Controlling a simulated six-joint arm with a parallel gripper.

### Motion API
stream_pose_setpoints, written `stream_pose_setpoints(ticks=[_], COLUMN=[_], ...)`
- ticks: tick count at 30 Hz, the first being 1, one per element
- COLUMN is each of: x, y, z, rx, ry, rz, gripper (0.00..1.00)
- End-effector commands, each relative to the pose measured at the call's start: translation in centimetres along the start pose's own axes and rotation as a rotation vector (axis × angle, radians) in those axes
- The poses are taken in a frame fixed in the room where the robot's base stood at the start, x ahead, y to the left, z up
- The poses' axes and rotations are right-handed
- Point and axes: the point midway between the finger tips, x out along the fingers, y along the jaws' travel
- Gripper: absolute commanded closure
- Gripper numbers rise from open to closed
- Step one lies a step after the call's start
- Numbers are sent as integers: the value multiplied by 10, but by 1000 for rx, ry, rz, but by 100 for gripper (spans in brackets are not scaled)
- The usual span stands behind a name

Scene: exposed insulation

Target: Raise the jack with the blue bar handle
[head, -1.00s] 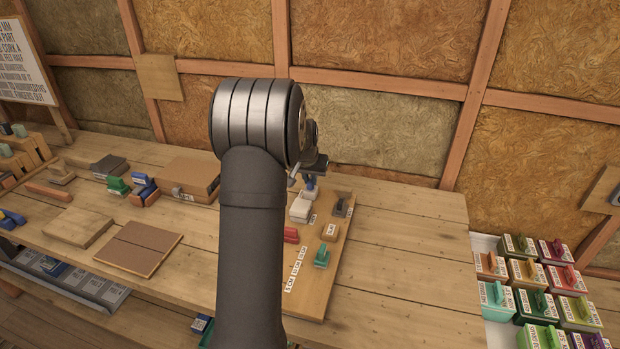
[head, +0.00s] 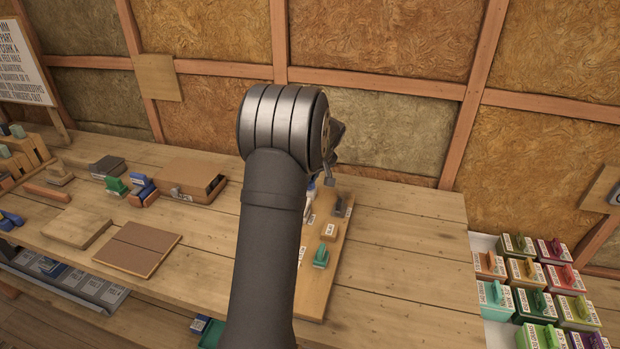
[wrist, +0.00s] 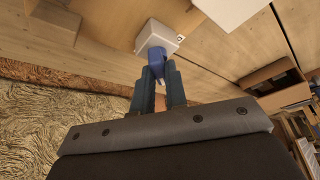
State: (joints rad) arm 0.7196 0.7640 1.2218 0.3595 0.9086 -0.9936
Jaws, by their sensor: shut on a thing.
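The jack is a white block (wrist: 157,38) with a blue bar handle (wrist: 157,62), seen in the wrist view. My gripper (wrist: 160,72) is shut on the blue handle, one finger on each side of it. In the head view my arm hides most of the jack; a strip of the blue handle (head: 310,190) shows at the arm's right edge, near the far end of the labelled board (head: 318,288). I cannot tell whether the white block touches the board.
On the board are a green-handled piece (head: 321,257), a tan piece (head: 330,231) and a dark grey piece (head: 338,208). Bare bench (head: 410,245) lies to the right. A brown box (head: 190,180) stands to the left. Coloured blocks (head: 530,290) fill a white tray at right.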

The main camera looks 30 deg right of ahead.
Motion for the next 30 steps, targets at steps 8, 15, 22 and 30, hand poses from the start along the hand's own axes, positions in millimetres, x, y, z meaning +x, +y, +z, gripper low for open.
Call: stream_pose_setpoints(ticks=[8,15,22,30], x=[0,0,0,1], y=[2,3,4,4], z=[0,-1,-1,-1], rx=[-240,-430,-562,-642], ry=[0,0,-1,-2], rz=[-99,-178,-232,-265], gripper=[100,100,100,100])
